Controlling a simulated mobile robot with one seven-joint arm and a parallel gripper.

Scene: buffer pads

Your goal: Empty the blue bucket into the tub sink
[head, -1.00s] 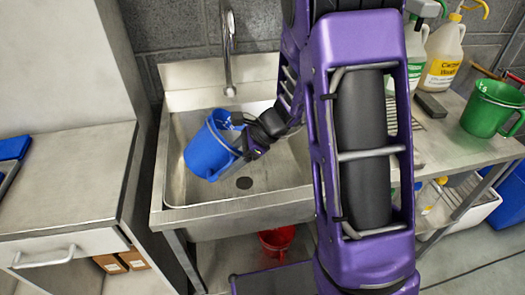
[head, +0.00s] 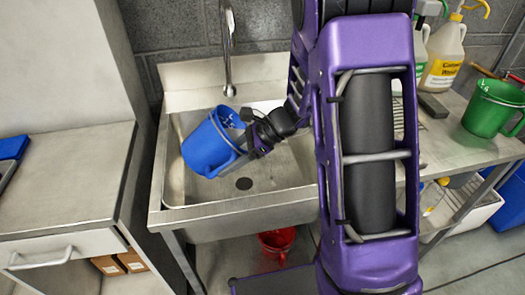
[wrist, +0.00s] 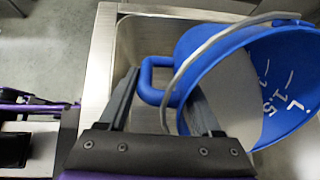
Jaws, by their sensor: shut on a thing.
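The blue bucket (head: 208,150) is in my gripper (head: 252,143), above the basin of the steel tub sink (head: 245,207). It is tilted, with its mouth turned up and to the right in the head view. In the wrist view my gripper (wrist: 165,84) has its two fingers around the side handle of the blue bucket (wrist: 232,42). The bucket's inside shows white level marks and a grey area, which I cannot tell to be liquid or not. No stream from the rim is seen. The sink's rim (wrist: 104,60) shows beside the bucket in the wrist view.
A tap (head: 228,50) stands behind the basin. A steel counter (head: 65,185) is to the left. A green jug (head: 490,108) and a cleaner bottle (head: 442,55) stand on the right worktop. A red bucket (head: 277,243) is under the sink.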

